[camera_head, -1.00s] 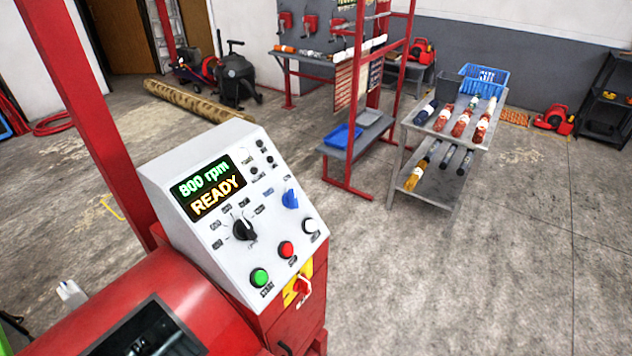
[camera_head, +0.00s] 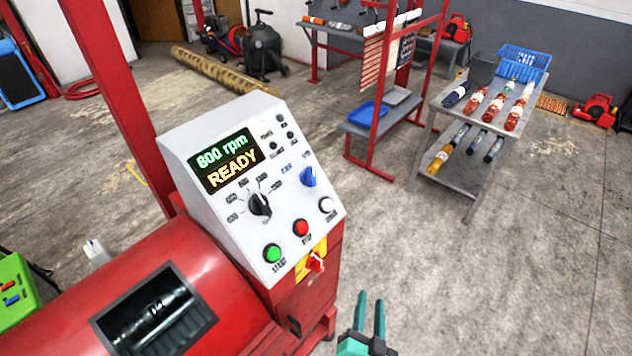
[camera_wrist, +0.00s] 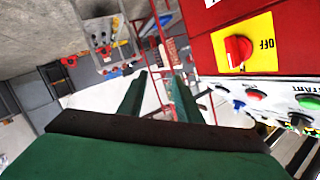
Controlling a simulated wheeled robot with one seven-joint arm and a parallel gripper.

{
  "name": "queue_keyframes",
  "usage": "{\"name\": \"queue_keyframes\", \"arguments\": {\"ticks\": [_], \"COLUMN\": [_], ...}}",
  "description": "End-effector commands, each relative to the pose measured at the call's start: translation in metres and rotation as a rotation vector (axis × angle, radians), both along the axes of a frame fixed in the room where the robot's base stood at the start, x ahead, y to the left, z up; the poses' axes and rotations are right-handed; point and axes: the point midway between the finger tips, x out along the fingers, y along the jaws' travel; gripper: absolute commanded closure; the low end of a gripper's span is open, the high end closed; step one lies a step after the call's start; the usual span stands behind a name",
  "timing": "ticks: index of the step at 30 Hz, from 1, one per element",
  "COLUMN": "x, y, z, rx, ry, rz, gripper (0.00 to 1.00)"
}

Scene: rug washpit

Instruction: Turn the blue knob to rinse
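The blue knob (camera_head: 308,176) sits at the upper right of the sloped white control panel (camera_head: 217,114) on the red machine. Its labels are too small to read surely. The panel display (camera_head: 225,160) reads "800 rpm READY". A black knob (camera_head: 259,204) is left of the blue one. My gripper (camera_head: 368,310) is at the bottom of the head view, right of and below the panel, apart from it. In the wrist view its two green fingers (camera_wrist: 160,98) are spread with nothing between them. The blue knob may show small at the panel's edge there, but I cannot tell.
Below the knobs are a green button (camera_head: 272,253), a red button (camera_head: 301,227) and a white button (camera_head: 327,205). A red switch on a yellow plate (camera_head: 314,263) is on the machine's side. A grey cart (camera_head: 455,200) stands behind.

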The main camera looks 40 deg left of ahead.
Motion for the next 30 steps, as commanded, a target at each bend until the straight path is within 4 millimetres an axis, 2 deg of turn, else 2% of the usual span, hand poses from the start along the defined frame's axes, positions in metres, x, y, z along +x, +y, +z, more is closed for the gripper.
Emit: {"name": "queue_keyframes", "arguments": {"ticks": [1, 3, 9, 15, 18, 21, 24, 30], "x": [0.016, 0.033, 0.066, 0.077, 0.076, 0.074, 0.073, 0.079], "y": [0.013, 0.031, 0.084, 0.127, 0.141, 0.149, 0.153, 0.17], "z": [0.014, 0.031, 0.092, 0.156, 0.179, 0.195, 0.202, 0.203], "rx": [0.021, 0.047, 0.099, 0.112, 0.108, 0.104, 0.102, 0.101], "ry": [-0.017, -0.029, -0.083, -0.152, -0.181, -0.201, -0.21, -0.211], "rz": [0.043, 0.112, 0.33, 0.549, 0.629, 0.683, 0.71, 0.721], "gripper": [0.69, 0.69, 0.69, 0.69, 0.69, 0.69, 0.69, 0.69]}}
